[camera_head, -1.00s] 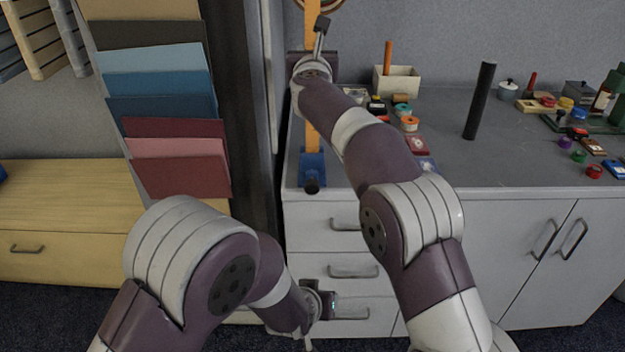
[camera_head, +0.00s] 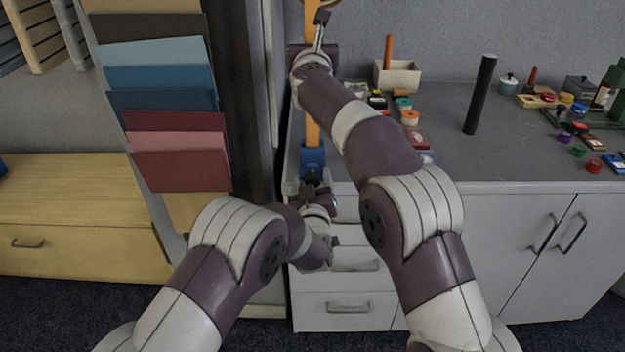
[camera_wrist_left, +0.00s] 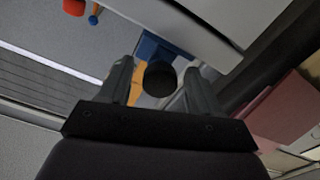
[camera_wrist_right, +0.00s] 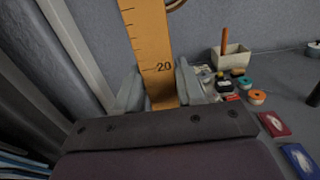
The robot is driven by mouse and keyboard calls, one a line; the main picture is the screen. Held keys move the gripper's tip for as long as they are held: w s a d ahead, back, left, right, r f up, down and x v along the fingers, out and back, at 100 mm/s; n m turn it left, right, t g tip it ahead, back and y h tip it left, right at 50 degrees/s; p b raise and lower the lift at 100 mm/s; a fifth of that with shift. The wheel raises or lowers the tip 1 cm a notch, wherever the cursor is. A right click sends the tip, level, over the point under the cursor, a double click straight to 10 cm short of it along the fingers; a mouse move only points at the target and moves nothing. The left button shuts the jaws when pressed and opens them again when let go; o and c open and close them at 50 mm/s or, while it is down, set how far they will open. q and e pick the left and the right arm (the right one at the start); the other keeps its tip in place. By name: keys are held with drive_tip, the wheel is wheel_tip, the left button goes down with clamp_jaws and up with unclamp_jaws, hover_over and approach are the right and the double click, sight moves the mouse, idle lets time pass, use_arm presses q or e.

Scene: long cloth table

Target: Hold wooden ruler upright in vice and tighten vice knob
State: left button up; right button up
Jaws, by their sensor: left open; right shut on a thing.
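The orange wooden ruler (camera_head: 312,130) stands upright with its lower end at the blue vice (camera_head: 313,158) on the counter's front edge. It also shows in the right wrist view (camera_wrist_right: 150,45) near its 20 mark. My right gripper (camera_wrist_right: 158,85) is shut on the ruler, well above the vice. My left gripper (camera_head: 318,188) is open just in front of and below the vice. In the left wrist view the round black knob (camera_wrist_left: 160,78) lies between the open left fingers, with the blue vice body (camera_wrist_left: 150,47) behind it. Whether the fingers touch the knob I cannot tell.
A cream box (camera_head: 397,76) and several small jars stand on the counter right of the ruler. A black cylinder (camera_head: 480,95) stands farther right. A rack of coloured folders (camera_head: 170,110) is at the left. Drawers (camera_head: 345,305) are below the vice.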

use_arm(q)
drive_tip(key=shift+w, duration=0.4)
drive_tip(key=c, duration=1)
drive_tip(key=shift+c, duration=0.2)
drive_tip(key=shift+m, duration=0.4)
drive_tip(key=m, duration=0.3)
drive_tip(key=shift+m, duration=2.7)
